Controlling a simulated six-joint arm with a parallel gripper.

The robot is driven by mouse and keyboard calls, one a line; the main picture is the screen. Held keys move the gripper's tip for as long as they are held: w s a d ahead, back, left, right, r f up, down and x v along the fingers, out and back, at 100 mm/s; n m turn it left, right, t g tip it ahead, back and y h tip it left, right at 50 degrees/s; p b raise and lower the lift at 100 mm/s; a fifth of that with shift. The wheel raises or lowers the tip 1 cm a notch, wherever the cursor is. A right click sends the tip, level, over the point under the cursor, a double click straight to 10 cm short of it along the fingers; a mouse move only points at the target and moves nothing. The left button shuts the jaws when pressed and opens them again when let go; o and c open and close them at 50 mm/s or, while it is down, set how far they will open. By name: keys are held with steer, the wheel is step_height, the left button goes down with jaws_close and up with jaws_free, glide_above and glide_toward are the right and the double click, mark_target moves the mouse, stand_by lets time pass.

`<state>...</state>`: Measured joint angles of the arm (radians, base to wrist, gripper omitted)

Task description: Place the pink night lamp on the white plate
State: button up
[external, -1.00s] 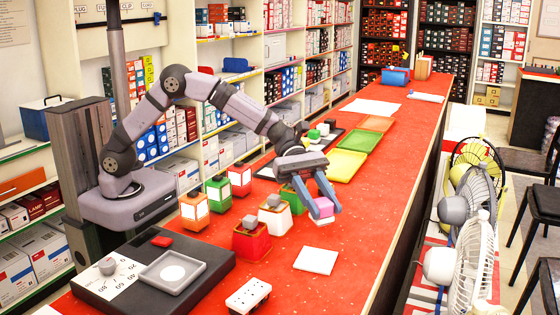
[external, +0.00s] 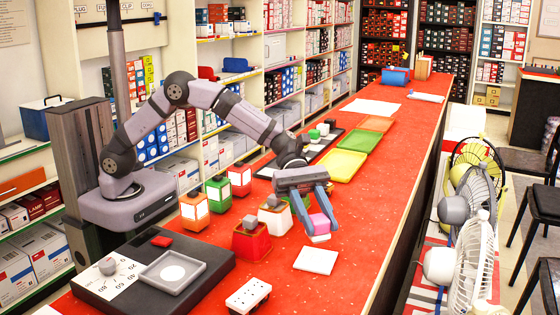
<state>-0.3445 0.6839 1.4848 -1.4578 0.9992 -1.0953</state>
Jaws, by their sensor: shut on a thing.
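The pink night lamp (external: 320,222) has a pink top and a whitish lower part. My gripper (external: 319,229) is shut on it, with one blue-grey finger on each side hiding its edges. The white plate (external: 316,261) is a flat white square on the red counter. It lies in front of the lamp, just below it in the picture, with nothing on it. The lamp is near the plate's far edge and apart from it; I cannot tell its exact height above the counter.
To the left stand a red holder (external: 251,242) with a grey knob and similar holders behind it. Orange (external: 194,211), green (external: 218,193) and red (external: 240,180) lanterns stand farther left. A white socket block (external: 248,296) and a dark scale (external: 150,275) are in front. The counter's right side is clear.

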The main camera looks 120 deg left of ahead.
mark_target(317, 239)
steer(key=shift+f, duration=2.6)
steer(key=shift+f, duration=0.15)
steer(key=o, duration=1.2)
steer(key=shift+c, duration=0.2)
steer(key=shift+r, duration=0.25)
steer(key=b+v, duration=0.1)
steer(key=v, duration=1.1)
